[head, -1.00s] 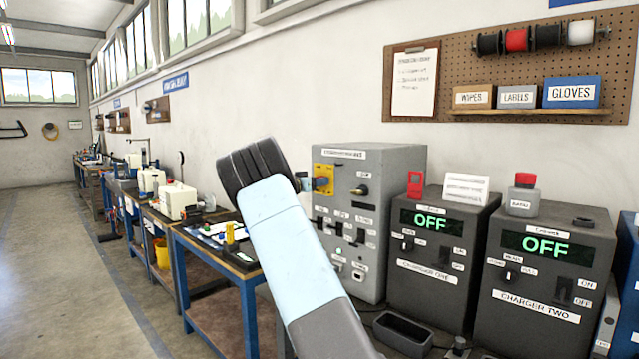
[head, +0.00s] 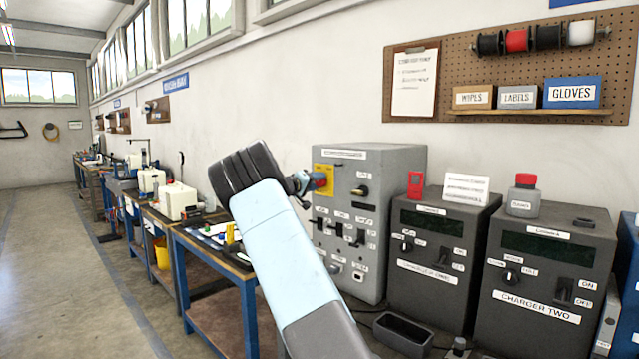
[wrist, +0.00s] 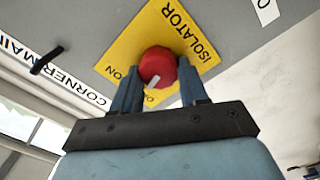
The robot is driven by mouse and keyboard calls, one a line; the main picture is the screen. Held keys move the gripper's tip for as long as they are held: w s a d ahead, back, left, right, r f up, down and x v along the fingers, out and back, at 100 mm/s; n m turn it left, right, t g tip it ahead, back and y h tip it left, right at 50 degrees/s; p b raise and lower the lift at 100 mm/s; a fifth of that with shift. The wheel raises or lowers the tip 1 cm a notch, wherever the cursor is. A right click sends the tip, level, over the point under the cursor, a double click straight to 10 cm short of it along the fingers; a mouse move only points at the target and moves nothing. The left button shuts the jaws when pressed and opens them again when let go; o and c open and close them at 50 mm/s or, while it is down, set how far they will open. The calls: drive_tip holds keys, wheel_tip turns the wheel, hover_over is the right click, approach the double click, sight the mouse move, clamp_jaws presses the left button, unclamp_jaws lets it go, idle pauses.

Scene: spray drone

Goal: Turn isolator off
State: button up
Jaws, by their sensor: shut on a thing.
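The isolator is a red rotary knob (wrist: 158,67) on a yellow plate (wrist: 203,18) marked ISOLATOR and ON. The yellow plate (head: 322,172) also shows in the head view, on the front of a grey cabinet (head: 385,200). My gripper (wrist: 158,82) is at the knob, with one blue finger on each side, shut on it. A pale mark shows on the knob's face. In the head view my gripper (head: 314,182) reaches the plate from the left, and the knob is only partly visible there.
Charger one (head: 430,285) and charger two (head: 545,275) stand right of the cabinet, displays dark. A black tray (head: 403,333) lies in front. A workbench (head: 215,262) stands to the left. Open floor (head: 80,270) lies further left.

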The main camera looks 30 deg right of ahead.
drive_tip(key=n, duration=0.6)
drive_tip(key=shift+w+a+f+n, duration=0.15)
drive_tip(key=shift+a+f+n, duration=0.05)
drive_tip(key=shift+f+n, duration=0.1)
idle(0.3)
drive_tip(key=o, duration=1.1)
drive_tip(key=shift+d, duration=0.15)
drive_tip(key=shift+c, duration=0.2)
drive_tip(key=v, duration=1.3)
drive_tip(key=shift+a, duration=0.4)
